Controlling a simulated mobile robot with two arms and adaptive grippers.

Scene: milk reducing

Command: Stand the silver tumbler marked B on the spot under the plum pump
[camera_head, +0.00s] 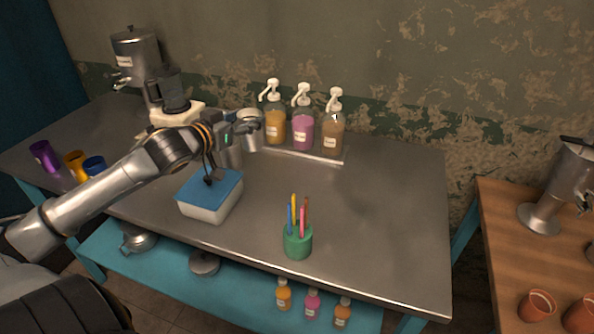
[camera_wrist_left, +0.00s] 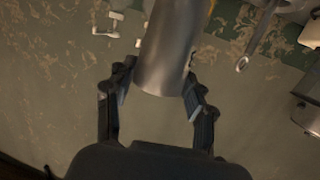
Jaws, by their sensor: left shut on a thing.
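My left gripper (camera_head: 247,130) is shut on a silver tumbler (camera_head: 252,143), left of the pump bottles at the back of the metal table. In the left wrist view the tumbler (camera_wrist_left: 168,60) sits between the two fingers (camera_wrist_left: 158,95). No letter B can be read on it. The plum pump (camera_head: 302,132) is the middle of three white-topped bottles, right of the gripper. The spot under its spout is too small to make out. My right gripper is not in view.
The amber pump (camera_head: 275,127) and brown pump (camera_head: 333,137) flank the plum one. Another silver surface (camera_head: 230,157) shows below the gripper. A blue-lidded box (camera_head: 208,207) and green pencil cup (camera_head: 298,243) stand nearer the front. The table's right part is clear.

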